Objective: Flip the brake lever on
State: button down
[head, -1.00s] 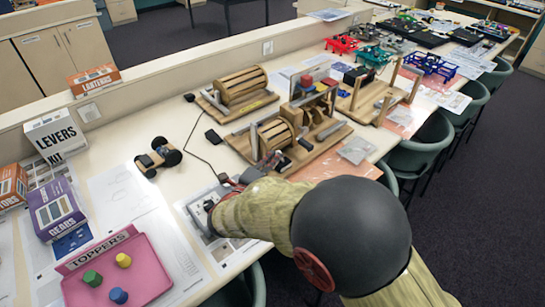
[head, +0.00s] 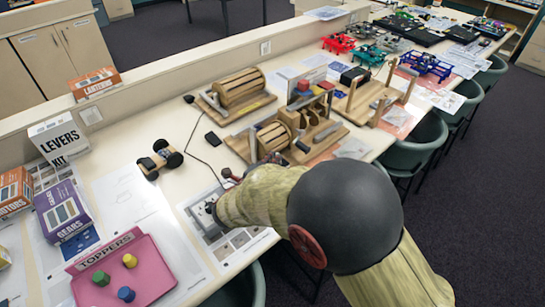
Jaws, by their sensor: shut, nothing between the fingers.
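The wooden rig (head: 236,146) with a slatted drum (head: 272,138) and colored blocks stands mid-table. A dark-ended handle (head: 303,146) at its front right may be the brake lever, but I cannot be sure which part that is. My forearm comes in from the lower right, and my gripper (head: 270,159) is at the rig's front edge, small and partly hidden behind my arm. It is shut with nothing in it. I cannot tell whether its tips touch the rig.
A second drum rig (head: 232,92) stands behind. A small wheeled cart (head: 160,160), a pink toppers tray (head: 150,262), a gears box (head: 62,212) and a levers kit box (head: 60,138) are left. Green chairs (head: 415,148) line the right edge. Papers cover the front table.

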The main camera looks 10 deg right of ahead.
jog(key=g+p, duration=0.1)
jog(key=p, duration=0.2)
jog(key=w+d+r+y+p, duration=0.1)
jog(key=p, duration=0.2)
jog(key=d+r+m+g+y+p, duration=0.1)
jog(key=p, duration=0.3)
jog(key=shift+w+d+g, duration=0.2)
jog(key=shift+w+g, duration=0.05)
jog(key=shift+g, duration=0.05)
jog(key=d+g+y+p, duration=0.1)
jog(key=p, duration=0.2)
jog(key=shift+w+d+m+y, duration=0.1)
jog(key=shift+w+m+y, duration=0.2)
jog(key=shift+w+y, duration=0.1)
jog(key=shift+w+d+g+y+p, duration=0.25)
jog(key=shift+d+g+y+p, duration=0.15)
jog(key=shift+p, duration=0.25)
jog(key=shift+f, duration=0.25)
jog(key=shift+r, duration=0.15)
jog(key=shift+r+p, duration=0.7)
jog(key=shift+p, duration=0.05)
